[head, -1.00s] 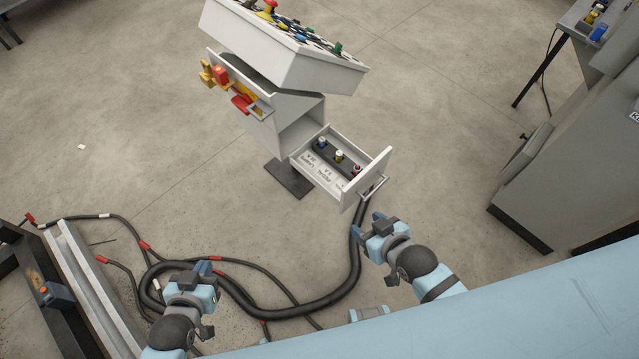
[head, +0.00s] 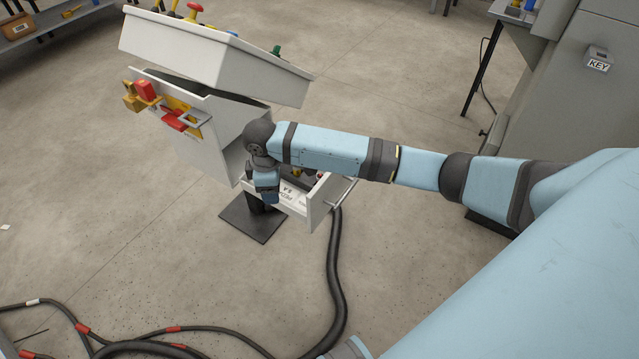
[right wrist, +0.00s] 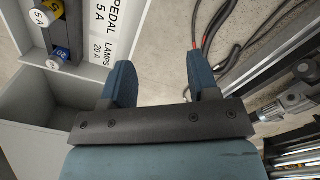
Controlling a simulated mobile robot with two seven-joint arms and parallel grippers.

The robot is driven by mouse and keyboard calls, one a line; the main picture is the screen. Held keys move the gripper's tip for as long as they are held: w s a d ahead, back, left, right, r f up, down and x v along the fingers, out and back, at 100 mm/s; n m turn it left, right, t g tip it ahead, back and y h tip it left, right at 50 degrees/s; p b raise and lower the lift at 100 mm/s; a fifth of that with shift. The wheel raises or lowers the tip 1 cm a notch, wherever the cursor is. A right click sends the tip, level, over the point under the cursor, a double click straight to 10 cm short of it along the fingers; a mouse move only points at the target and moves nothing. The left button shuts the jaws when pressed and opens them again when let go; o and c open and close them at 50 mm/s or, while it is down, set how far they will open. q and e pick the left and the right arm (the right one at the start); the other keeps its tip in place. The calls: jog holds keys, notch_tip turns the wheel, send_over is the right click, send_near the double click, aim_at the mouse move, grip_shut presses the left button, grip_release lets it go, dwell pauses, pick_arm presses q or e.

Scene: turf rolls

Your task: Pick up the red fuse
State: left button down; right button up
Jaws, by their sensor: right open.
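The open drawer (head: 285,205) of the grey console holds a row of fuses. The red fuse (head: 320,174) shows only as a small dark-red bit beside my right forearm, mostly hidden. A yellow fuse (head: 296,173) is partly covered by the arm; it also shows in the right wrist view (right wrist: 53,7), next to a blue fuse (right wrist: 60,54) with a white top. The red fuse is not in the wrist view. My right gripper (head: 267,193) points down over the drawer's left part, left of the red fuse. In the wrist view its fingers (right wrist: 160,65) are apart and empty.
The console's sloped top (head: 210,55) stands above and behind the drawer. A red and yellow handle (head: 175,117) juts from its front. Thick black cable (head: 335,270) lies on the floor. A grey cabinet (head: 555,110) stands at the right.

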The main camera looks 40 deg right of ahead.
aim_at(319, 176)
jog(key=w+d+r+g+h+b, duration=0.25)
jog(key=w+d+r+b, duration=0.2)
jog(key=d, duration=0.55)
jog(key=shift+h, duration=0.55)
jog(key=b+x, duration=0.3)
jog(key=x, duration=0.5)
jog(key=shift+s+d+r, duration=0.15)
jog(key=b+x, duration=0.2)
jog(key=x, duration=0.2)
jog(key=shift+s+d+f, duration=0.1)
jog(key=shift+s+f, duration=0.05)
jog(key=shift+f, duration=0.15)
pick_arm(q)
jog(key=w+d+r+t+h, duration=0.2)
jog(key=d+r+t+h, duration=0.1)
jog(key=d+r+t, duration=0.1)
jog(key=shift+w+d+r+t+h, duration=0.2)
jog(key=shift+w+r+t+h, duration=0.05)
jog(key=shift+r+t+h, duration=0.1)
pick_arm(e)
jog(key=c, duration=1)
